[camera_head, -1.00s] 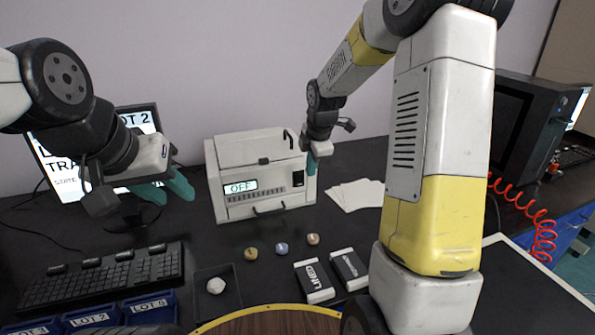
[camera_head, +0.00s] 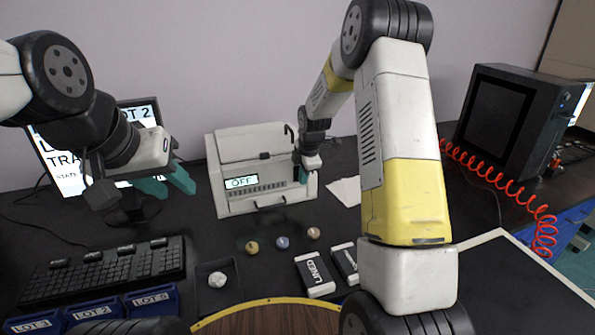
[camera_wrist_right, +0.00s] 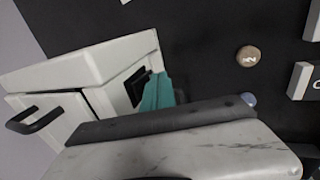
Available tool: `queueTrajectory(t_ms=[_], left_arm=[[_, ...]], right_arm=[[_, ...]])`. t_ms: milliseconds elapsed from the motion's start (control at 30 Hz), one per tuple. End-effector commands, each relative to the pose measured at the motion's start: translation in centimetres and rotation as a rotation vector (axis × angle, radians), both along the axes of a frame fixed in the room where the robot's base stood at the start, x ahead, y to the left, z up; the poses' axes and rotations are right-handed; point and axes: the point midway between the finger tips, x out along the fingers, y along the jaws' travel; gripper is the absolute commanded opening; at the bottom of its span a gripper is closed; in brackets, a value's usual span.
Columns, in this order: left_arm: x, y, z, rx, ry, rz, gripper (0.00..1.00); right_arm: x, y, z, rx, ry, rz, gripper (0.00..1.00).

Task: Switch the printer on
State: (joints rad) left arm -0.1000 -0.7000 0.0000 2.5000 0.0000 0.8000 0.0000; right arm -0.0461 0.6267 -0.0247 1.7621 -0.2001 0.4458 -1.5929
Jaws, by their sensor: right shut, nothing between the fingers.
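The printer (camera_head: 235,200) is a white box on the black table, and its small display (camera_head: 241,182) reads OFF. In the right wrist view the printer (camera_wrist_right: 80,70) shows at the left, with a dark switch (camera_wrist_right: 136,84) on its front face. My right gripper (camera_head: 303,176) is shut and empty at the right end of the printer's front, hiding the switch in the head view. In the wrist view its teal fingertips (camera_wrist_right: 157,92) are right beside the switch; I cannot tell if they touch it. My left gripper (camera_head: 168,184) is open and empty, in front of the monitor.
Several small round pieces (camera_head: 282,243) and two labelled boxes (camera_head: 314,275) lie before the printer. A keyboard (camera_head: 105,268), blue lot bins (camera_head: 95,309) and a small tray (camera_head: 212,297) are at the left. White paper (camera_head: 345,191) lies right of the printer.

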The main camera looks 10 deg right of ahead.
Motion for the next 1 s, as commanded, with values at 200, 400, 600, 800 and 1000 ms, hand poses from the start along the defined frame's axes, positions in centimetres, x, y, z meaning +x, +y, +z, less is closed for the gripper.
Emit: queueTrajectory(t_ms=[200,400,600,800,1000], left_arm=[[0.0,0.0,0.0,0.000,0.000,0.000,0.36],[0.0,0.0,0.0,0.000,0.000,0.000,0.36],[0.0,0.0,0.0,0.000,0.000,0.000,0.36],[0.0,0.0,0.0,0.000,0.000,0.000,0.36],[0.0,0.0,0.0,0.000,0.000,0.000,0.36]], right_arm=[[0.0,0.0,0.0,0.000,0.000,0.000,0.00],[0.5,0.1,-0.3,0.000,0.000,0.000,0.00],[0.5,0.1,-0.2,0.000,0.000,0.000,0.00],[0.6,0.1,0.6,0.000,-0.001,0.001,0.00],[0.6,0.1,1.4,0.000,-0.002,0.001,0.00]])
